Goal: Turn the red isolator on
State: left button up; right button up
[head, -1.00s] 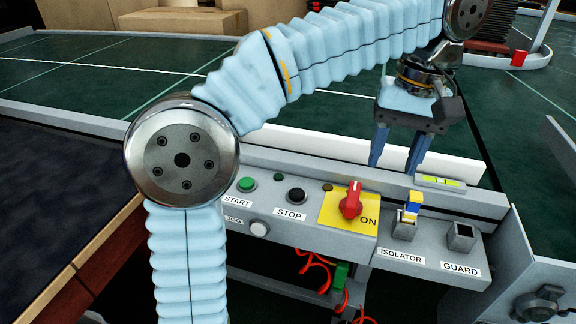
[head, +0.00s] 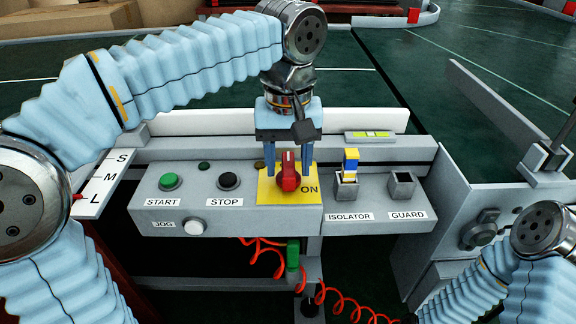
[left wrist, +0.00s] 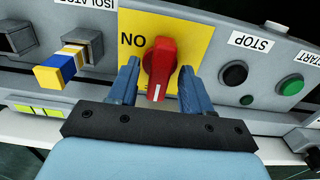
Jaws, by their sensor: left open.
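The red isolator switch (head: 289,177) sits on a yellow plate (head: 268,192) on the grey control panel. Its handle stands upright in the head view, with its white mark at the top. The word ON is to its right. My left gripper (head: 288,168) is open and comes from behind, with one finger on each side of the red handle. In the left wrist view, the red switch (left wrist: 158,65) lies between the two blue fingers. I cannot tell whether either finger touches it. My right arm shows at the lower right, but its gripper is out of view.
The green START button (head: 169,181), black STOP button (head: 228,180) and white JOG button (head: 192,227) are left of the switch. The ISOLATOR socket (head: 346,190) holds a blue and yellow key (head: 351,164). The GUARD socket (head: 402,187) looks empty. Red coiled cable (head: 345,300) hangs below.

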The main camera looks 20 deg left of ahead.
pick_arm(q)
jog(key=shift+f, duration=0.25)
grip_shut()
